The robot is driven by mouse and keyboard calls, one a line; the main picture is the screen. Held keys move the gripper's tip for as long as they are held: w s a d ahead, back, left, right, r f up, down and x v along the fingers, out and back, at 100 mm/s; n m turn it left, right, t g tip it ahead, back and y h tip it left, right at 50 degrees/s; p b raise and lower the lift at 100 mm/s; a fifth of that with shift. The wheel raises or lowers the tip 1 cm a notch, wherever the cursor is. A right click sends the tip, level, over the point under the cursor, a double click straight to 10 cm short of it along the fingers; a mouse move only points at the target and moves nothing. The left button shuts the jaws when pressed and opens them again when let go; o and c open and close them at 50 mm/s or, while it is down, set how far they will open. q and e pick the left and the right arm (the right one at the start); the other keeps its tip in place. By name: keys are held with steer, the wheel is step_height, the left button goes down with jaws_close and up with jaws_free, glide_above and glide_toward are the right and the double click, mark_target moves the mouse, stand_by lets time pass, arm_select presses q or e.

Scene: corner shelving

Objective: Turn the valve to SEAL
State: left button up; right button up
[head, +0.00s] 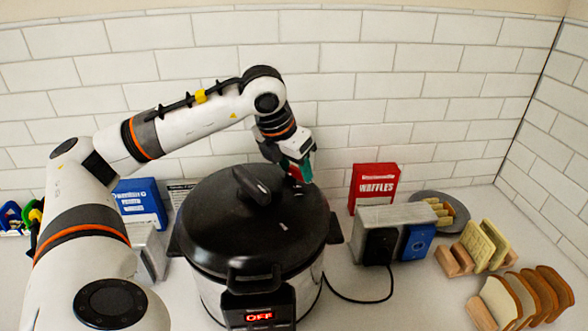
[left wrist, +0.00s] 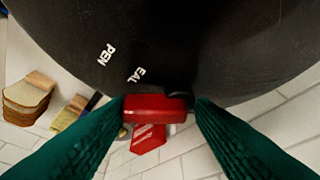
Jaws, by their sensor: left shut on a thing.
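The black pressure cooker (head: 250,220) stands on the counter with its lid on and a red OFF display at the front. The valve is a small red handle (left wrist: 155,108) at the lid's far edge. My left gripper (head: 301,170) reaches down to it from behind the lid. In the left wrist view its green fingers (left wrist: 160,112) are shut on the valve, one on each side. White lettering on the lid, partly cut off, reads "PEN" (left wrist: 107,53) and "EAL" (left wrist: 137,74). I cannot tell which label the valve points at. My right gripper is not in view.
A red waffles box (head: 374,187), a toaster (head: 392,225) with a cord, a grey plate (head: 452,210) and racks of bread slices (head: 520,300) stand to the right. A blue box (head: 140,203) stands at left. The tiled wall is close behind.

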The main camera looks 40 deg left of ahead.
arm_select(q)
steer(key=shift+s+d+f+m+h+b, duration=0.1)
steer(key=shift+f+m+h+b, duration=0.25)
steer(key=shift+m+b, duration=0.4)
steer(key=shift+s+r+m+h+b, duration=0.15)
steer(key=shift+m+h+b, duration=0.2)
steer(key=shift+m, duration=0.6)
steer(key=shift+s+a+m+g+h+b, duration=0.15)
steer(key=shift+m+h, duration=0.1)
steer(key=shift+m, duration=0.35)
steer(key=shift+w+a+m+g+h+b, duration=0.15)
steer(key=shift+m+h, duration=0.1)
steer(key=shift+m, duration=0.35)
steer(key=shift+s+r+m+g+h, duration=0.1)
steer(key=shift+s+m+g+h, duration=0.05)
steer(key=shift+m, duration=0.45)
steer(key=shift+s+m+g+h, duration=0.1)
steer(key=shift+m+g+h, duration=0.05)
steer(key=shift+m, duration=0.45)
steer(key=o, duration=0.8)
steer(key=shift+c, duration=0.2)
steer(key=shift+o, duration=0.2)
steer(key=shift+s+d+r, duration=0.1)
steer(key=shift+s, duration=0.05)
